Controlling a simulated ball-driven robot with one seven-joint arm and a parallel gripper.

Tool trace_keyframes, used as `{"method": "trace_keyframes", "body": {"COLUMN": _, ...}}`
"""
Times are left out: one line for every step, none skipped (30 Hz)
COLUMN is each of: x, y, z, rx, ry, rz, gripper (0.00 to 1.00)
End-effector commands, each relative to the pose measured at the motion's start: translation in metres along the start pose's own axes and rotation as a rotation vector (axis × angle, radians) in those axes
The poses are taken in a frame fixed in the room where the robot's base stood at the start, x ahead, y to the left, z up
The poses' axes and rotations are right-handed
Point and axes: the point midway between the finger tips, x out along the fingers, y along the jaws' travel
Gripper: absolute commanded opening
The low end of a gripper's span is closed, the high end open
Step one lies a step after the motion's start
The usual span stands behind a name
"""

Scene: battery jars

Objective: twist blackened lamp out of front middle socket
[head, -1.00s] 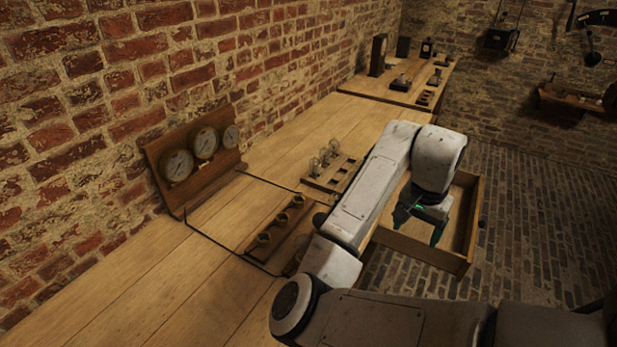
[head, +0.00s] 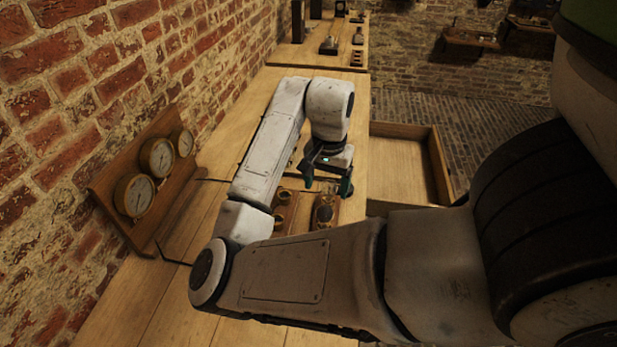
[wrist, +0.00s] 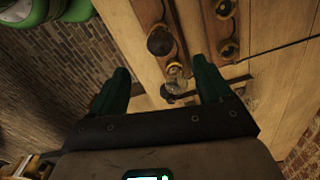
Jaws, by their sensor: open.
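A dark, blackened round lamp (wrist: 160,41) stands in a narrow wooden socket board (wrist: 150,12) in the wrist view. A clear glass lamp (wrist: 177,77) shows nearer to me. My gripper (wrist: 163,80) is open and empty, with its green fingers to either side of the clear lamp in that picture; the blackened lamp lies beyond the tips. The height gap is hard to tell. In the head view my gripper (head: 327,184) hangs over the bench just behind the board, whose lamp (head: 325,213) shows small and dim.
A second board with brass sockets (wrist: 228,48) runs beside the lamp board. A panel with three gauges (head: 140,195) stands along the brick wall. An open drawer (head: 432,168) juts out at the bench's right. The bench top behind my gripper looks clear.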

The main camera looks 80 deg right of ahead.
Motion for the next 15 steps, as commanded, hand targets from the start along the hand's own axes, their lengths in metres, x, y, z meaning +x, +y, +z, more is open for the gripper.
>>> {"method": "trace_keyframes", "body": {"x": 0.004, "y": 0.001, "z": 0.000, "rx": -0.001, "ry": 0.000, "rz": 0.003, "gripper": 0.79}}
{"method": "trace_keyframes", "body": {"x": 0.007, "y": 0.001, "z": 0.000, "rx": -0.001, "ry": 0.000, "rz": 0.003, "gripper": 0.79}}
{"method": "trace_keyframes", "body": {"x": 0.011, "y": 0.001, "z": 0.000, "rx": -0.001, "ry": 0.000, "rz": 0.003, "gripper": 0.79}}
{"method": "trace_keyframes", "body": {"x": 0.015, "y": 0.001, "z": 0.000, "rx": -0.002, "ry": 0.000, "rz": 0.005, "gripper": 0.79}}
{"method": "trace_keyframes", "body": {"x": 0.020, "y": 0.001, "z": 0.000, "rx": -0.003, "ry": 0.000, "rz": 0.005, "gripper": 0.79}}
{"method": "trace_keyframes", "body": {"x": 0.027, "y": 0.001, "z": 0.000, "rx": -0.003, "ry": 0.000, "rz": 0.005, "gripper": 0.79}}
{"method": "trace_keyframes", "body": {"x": 0.032, "y": 0.001, "z": 0.000, "rx": -0.003, "ry": 0.000, "rz": 0.006, "gripper": 0.79}}
{"method": "trace_keyframes", "body": {"x": 0.038, "y": 0.001, "z": 0.000, "rx": -0.004, "ry": 0.000, "rz": 0.006, "gripper": 0.79}}
{"method": "trace_keyframes", "body": {"x": 0.045, "y": 0.001, "z": 0.000, "rx": -0.004, "ry": 0.000, "rz": 0.006, "gripper": 0.79}}
{"method": "trace_keyframes", "body": {"x": 0.051, "y": 0.001, "z": 0.000, "rx": -0.004, "ry": 0.000, "rz": 0.006, "gripper": 0.79}}
{"method": "trace_keyframes", "body": {"x": 0.056, "y": 0.001, "z": 0.000, "rx": -0.003, "ry": 0.000, "rz": 0.006, "gripper": 0.79}}
{"method": "trace_keyframes", "body": {"x": 0.061, "y": 0.001, "z": 0.000, "rx": -0.004, "ry": 0.000, "rz": 0.005, "gripper": 0.79}}
{"method": "trace_keyframes", "body": {"x": 0.066, "y": 0.000, "z": 0.000, "rx": -0.003, "ry": 0.000, "rz": 0.004, "gripper": 0.79}}
{"method": "trace_keyframes", "body": {"x": 0.071, "y": 0.001, "z": 0.000, "rx": -0.003, "ry": -0.001, "rz": 0.004, "gripper": 0.79}}
{"method": "trace_keyframes", "body": {"x": 0.077, "y": 0.001, "z": 0.001, "rx": -0.003, "ry": -0.002, "rz": 0.004, "gripper": 0.79}}
